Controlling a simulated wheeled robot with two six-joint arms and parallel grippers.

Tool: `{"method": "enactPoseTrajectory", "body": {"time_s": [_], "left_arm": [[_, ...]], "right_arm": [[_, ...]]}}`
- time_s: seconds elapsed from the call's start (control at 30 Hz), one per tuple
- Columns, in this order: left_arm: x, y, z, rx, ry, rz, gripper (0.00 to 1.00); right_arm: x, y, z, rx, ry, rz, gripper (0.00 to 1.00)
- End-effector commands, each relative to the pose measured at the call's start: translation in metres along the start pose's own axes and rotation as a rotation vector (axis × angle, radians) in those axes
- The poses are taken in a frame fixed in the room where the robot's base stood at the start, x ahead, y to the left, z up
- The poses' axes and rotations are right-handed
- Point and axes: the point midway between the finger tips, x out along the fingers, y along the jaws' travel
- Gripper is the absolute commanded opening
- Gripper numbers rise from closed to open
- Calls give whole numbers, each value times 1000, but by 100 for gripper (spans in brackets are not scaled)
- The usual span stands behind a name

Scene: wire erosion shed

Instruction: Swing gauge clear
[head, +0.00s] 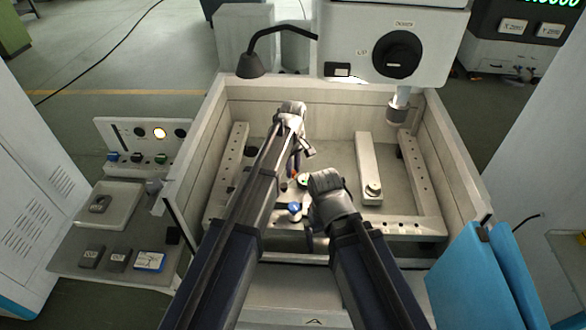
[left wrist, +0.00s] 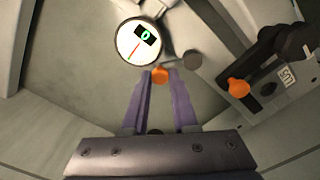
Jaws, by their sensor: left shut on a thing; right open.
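The round white-faced dial gauge (left wrist: 138,42) has a dark display and a red needle. It sits beyond my left fingertips in the left wrist view. In the head view, its small dial (head: 304,181) shows low in the tank, partly hidden by my arms. My left gripper (left wrist: 160,77) is shut on an orange knob (left wrist: 160,72) close below the gauge. A black stand base (left wrist: 268,88) with a second orange knob (left wrist: 238,88) and a label is at the right of that view. My right gripper (head: 311,232) is open, low in the tank; its fingers are mostly hidden.
Pale tank walls (head: 447,150) surround the work area. A long clamp bar (head: 369,165) lies right of my arms, and a blue knob (head: 294,208) is between them. The machine head (head: 396,45) and its nozzle (head: 397,109) hang at the back right. A black lamp (head: 250,66) overhangs the back wall.

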Motion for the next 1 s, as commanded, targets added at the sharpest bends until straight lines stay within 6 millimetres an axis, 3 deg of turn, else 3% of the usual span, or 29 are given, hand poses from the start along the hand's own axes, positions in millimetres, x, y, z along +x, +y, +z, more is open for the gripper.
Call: {"method": "enactPoseTrajectory", "body": {"time_s": [0.47,1.0], "left_arm": [[0,-1,-3,-59,0,0,0],[0,-10,-22,-514,0,0,0]], "right_arm": [[0,0,0,0,0,0,100],[0,0,0,0,0,0,100]]}}
